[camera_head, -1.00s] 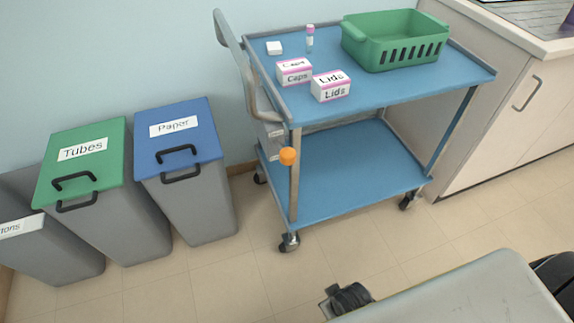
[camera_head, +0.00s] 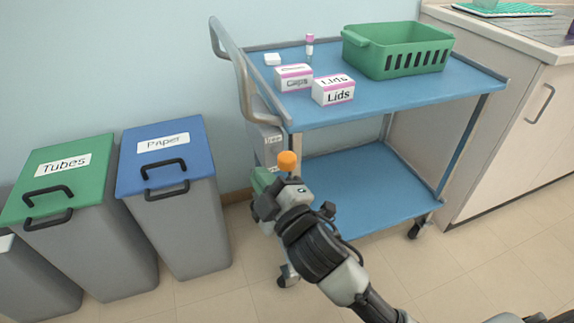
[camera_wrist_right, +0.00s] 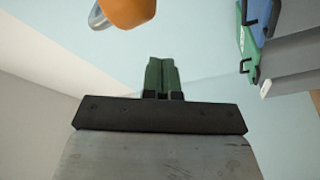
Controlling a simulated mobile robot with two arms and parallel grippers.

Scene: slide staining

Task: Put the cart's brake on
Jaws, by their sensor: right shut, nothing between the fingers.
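The blue two-shelf cart (camera_head: 375,190) stands against the wall on castors. An orange knob (camera_head: 287,161) is at its front left post, below the top shelf; in the right wrist view the knob (camera_wrist_right: 127,9) is at the top edge, on a metal stem. My right gripper (camera_head: 261,179) is beside and just below the knob in the head view. In the right wrist view its green fingers (camera_wrist_right: 162,74) are shut together with nothing between them, apart from the knob. My right arm hides part of the lower shelf and post. My left gripper is not in view.
The top shelf holds a Caps box (camera_head: 294,78), a Lids box (camera_head: 333,90), a tube (camera_head: 309,46) and a green basket (camera_head: 395,60). Bins labelled Tubes (camera_head: 95,245) and Paper (camera_head: 185,230) stand left. A cabinet (camera_head: 525,140) is right. Some floor between is clear.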

